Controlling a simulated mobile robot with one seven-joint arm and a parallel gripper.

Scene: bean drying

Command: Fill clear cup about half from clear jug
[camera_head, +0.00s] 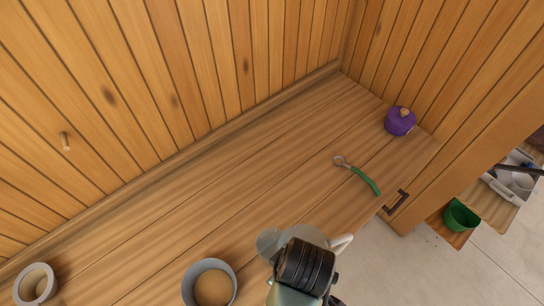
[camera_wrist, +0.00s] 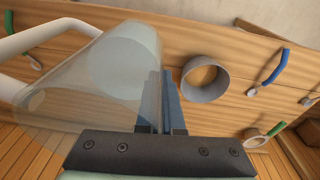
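The clear jug (camera_head: 268,242) is at the bottom centre of the head view, with a white handle (camera_head: 341,243) on its right. In the wrist view the clear jug (camera_wrist: 118,65) fills the left side, its white handle further left. My gripper (camera_wrist: 168,110) has its fingers close together at the jug's wall and appears shut on it. In the head view my dark wrist hides part of the jug. I cannot make out a separate clear cup. I cannot tell what is in the jug.
A grey pot with brown contents (camera_head: 233,286) stands left of the jug; a pale round container (camera_head: 50,270) is at lower left. A green-handled tool (camera_head: 364,180) and a purple lidded pot (camera_head: 399,122) lie right. A wooden wall bounds the back. The middle counter is clear.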

